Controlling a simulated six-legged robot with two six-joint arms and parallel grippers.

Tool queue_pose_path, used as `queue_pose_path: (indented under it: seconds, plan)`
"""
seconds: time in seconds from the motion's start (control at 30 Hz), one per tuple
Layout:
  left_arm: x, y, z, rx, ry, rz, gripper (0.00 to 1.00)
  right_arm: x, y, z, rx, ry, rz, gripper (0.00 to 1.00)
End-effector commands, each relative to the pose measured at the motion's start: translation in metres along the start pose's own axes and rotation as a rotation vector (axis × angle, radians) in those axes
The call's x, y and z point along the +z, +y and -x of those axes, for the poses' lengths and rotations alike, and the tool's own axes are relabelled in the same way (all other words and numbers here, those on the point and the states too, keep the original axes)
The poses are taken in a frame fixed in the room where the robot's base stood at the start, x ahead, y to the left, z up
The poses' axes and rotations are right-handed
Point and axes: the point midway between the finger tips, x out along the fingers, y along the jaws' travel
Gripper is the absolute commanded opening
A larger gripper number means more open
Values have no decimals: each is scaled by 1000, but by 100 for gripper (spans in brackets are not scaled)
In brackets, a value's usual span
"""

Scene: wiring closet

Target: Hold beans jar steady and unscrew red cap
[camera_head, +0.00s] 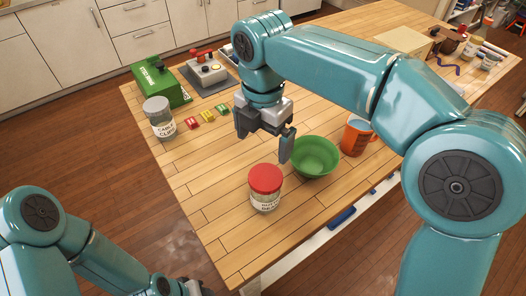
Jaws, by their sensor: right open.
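The beans jar (265,201) is a clear jar with a white label, standing upright near the front edge of the wooden table. Its red cap (265,178) is on top. My right gripper (264,138) is open and empty, with its fingers pointing down, above the table behind the jar. It is apart from the cap. My left arm comes in at the bottom left, low and in front of the table. Only a small part of its wrist end shows at the bottom edge, and its gripper fingers are out of the picture.
A green bowl (316,157) stands right of the jar, with an orange mug (356,136) beyond it. The table front left of the jar is clear.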

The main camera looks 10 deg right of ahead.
Motion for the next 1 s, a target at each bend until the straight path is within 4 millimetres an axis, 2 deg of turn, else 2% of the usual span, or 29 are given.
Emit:
queue_pose_path:
  seconds: [0.4, 0.6, 0.8, 1.0]
  plan:
    - [0, -2, -4, 0, 0, 0, 43, -1, -5, -88, -6, 2, 0, 100]
    - [0, -1, -4, 0, 0, 0, 43, 1, -4, -126, -3, 1, 0, 100]
    - [0, -1, -3, 0, 0, 0, 43, 2, -2, -147, -1, 1, -1, 100]
    - [0, -1, -3, 0, 0, 0, 43, 2, -1, -153, 1, 0, 0, 100]
